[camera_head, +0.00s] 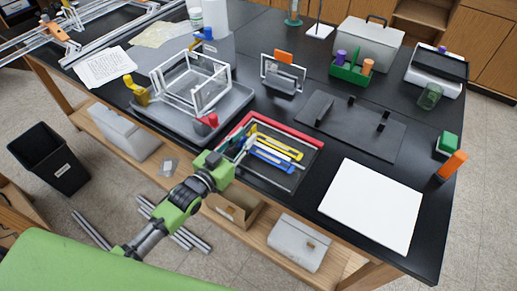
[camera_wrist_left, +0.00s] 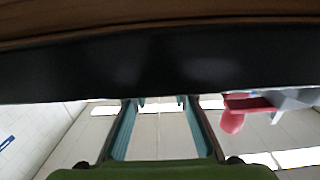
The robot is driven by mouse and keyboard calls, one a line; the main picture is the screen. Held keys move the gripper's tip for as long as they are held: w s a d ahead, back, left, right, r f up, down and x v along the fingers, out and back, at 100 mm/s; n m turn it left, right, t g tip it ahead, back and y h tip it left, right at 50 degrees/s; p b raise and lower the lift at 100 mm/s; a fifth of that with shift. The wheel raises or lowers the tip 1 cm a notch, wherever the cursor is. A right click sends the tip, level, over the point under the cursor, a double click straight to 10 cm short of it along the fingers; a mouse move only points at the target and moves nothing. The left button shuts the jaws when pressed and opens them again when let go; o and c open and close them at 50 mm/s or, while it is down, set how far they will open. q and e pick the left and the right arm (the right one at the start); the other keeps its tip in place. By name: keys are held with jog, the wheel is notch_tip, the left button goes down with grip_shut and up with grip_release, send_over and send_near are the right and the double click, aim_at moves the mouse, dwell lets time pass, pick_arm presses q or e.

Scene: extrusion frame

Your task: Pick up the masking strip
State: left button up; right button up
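I cannot tell for sure which thing is the masking strip. Thin yellow (camera_head: 279,147) and blue strip-like pieces (camera_head: 272,160) lie in a shallow dark tray with a red back edge (camera_head: 290,126), at the table's front. My left gripper (camera_head: 247,145) is over the left side of this tray in the head view and hides part of it. In the left wrist view the left gripper's two fingers (camera_wrist_left: 160,103) are apart with nothing between them, and a dark band crosses beyond them. My right gripper is in neither view.
A grey tray (camera_head: 157,108) with a white wire frame and a red clamp (camera_head: 208,121) stands left of the gripper. A black plate (camera_head: 375,140) and white sheet (camera_head: 371,205) lie to the right. A green caddy (camera_head: 350,75) and grey toolbox (camera_head: 368,45) stand behind.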

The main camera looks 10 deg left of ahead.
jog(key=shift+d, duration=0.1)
pick_arm(q)
grip_shut()
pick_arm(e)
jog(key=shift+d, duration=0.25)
pick_arm(q)
jog(key=shift+r, duration=0.1)
jog(key=shift+r, duration=0.5)
jog(key=s+d+r+b, duration=0.2)
jog(key=s+d+r, duration=0.5)
jog(key=s+r, duration=0.5)
jog(key=shift+s+r, duration=0.15)
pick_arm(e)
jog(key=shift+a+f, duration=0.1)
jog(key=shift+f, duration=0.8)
